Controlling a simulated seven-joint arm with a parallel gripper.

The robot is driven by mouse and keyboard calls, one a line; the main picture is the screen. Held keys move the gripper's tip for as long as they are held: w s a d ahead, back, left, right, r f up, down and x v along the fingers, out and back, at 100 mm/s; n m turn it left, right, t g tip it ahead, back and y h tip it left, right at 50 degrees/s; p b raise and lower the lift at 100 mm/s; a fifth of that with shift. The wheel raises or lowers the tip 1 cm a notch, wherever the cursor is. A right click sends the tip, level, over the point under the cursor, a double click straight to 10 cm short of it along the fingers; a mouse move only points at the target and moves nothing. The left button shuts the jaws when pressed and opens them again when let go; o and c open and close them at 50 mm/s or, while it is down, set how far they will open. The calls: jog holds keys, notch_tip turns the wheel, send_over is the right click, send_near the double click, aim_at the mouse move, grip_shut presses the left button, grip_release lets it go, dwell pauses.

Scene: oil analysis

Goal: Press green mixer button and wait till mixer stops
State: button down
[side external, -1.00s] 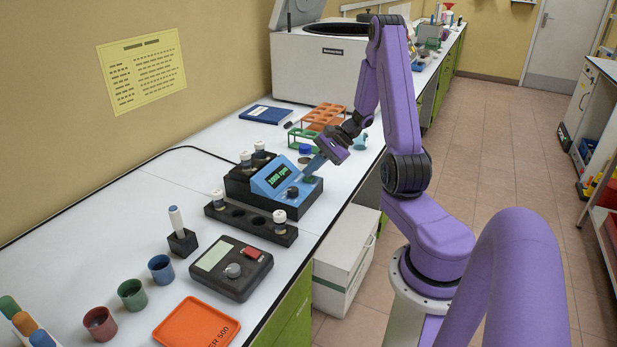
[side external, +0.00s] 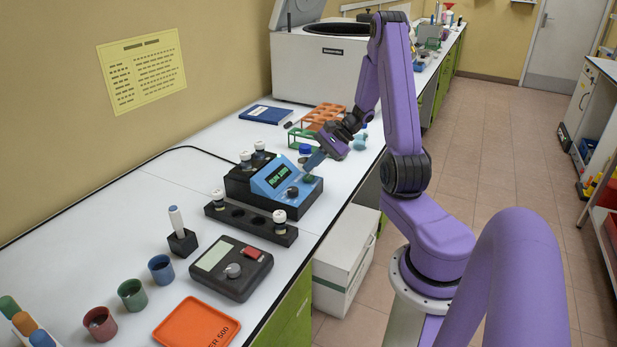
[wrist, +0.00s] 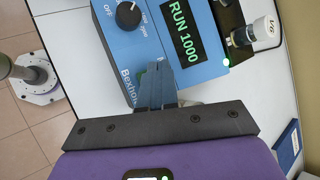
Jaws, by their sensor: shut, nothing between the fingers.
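The blue and black mixer (side external: 285,180) stands on the white bench. Its display (wrist: 181,33) reads RUN 1000 in the wrist view, and a black knob (wrist: 128,15) sits beside it. The green button (side external: 309,178) shows as a small green patch on the mixer's front panel. My gripper (side external: 311,165) is shut and empty, with its fingertips just above the button. In the wrist view the shut fingers (wrist: 153,84) hide most of the button, so contact cannot be told. White-capped vials (side external: 245,157) stand at the back of the mixer.
A black vial rack (side external: 250,222) stands close in front of the mixer. A black scale-like device (side external: 231,268) is nearer the camera. Orange and green racks (side external: 325,117) and a white machine (side external: 320,65) stand beyond. The bench edge lies right of the mixer.

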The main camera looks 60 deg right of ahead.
aim_at(311, 177)
jog(key=shift+r, duration=0.1)
jog(key=shift+r, duration=2.5)
jog(key=shift+a, duration=0.1)
jog(key=s+a+r+n+g, duration=0.15)
jog(key=a+n+g, duration=0.35)
jog(key=a, duration=0.5)
jog(key=s+a+n+g, duration=0.2)
jog(key=a+n, duration=0.6)
jog(key=a, duration=0.3)
jog(key=s+a+r+n+h, duration=0.1)
jog(key=s+a+n+h, duration=0.2)
jog(key=s+n, duration=0.6)
jog(key=s+a+r+n+h, duration=0.1)
jog(key=s+a+n+h, duration=0.1)
jog(key=s+a+n, duration=0.4)
jog(key=shift+s+r+n+h, duration=0.3)
jog(key=shift+s+n+h, duration=0.1)
jog(key=shift+s+n, duration=1.15)
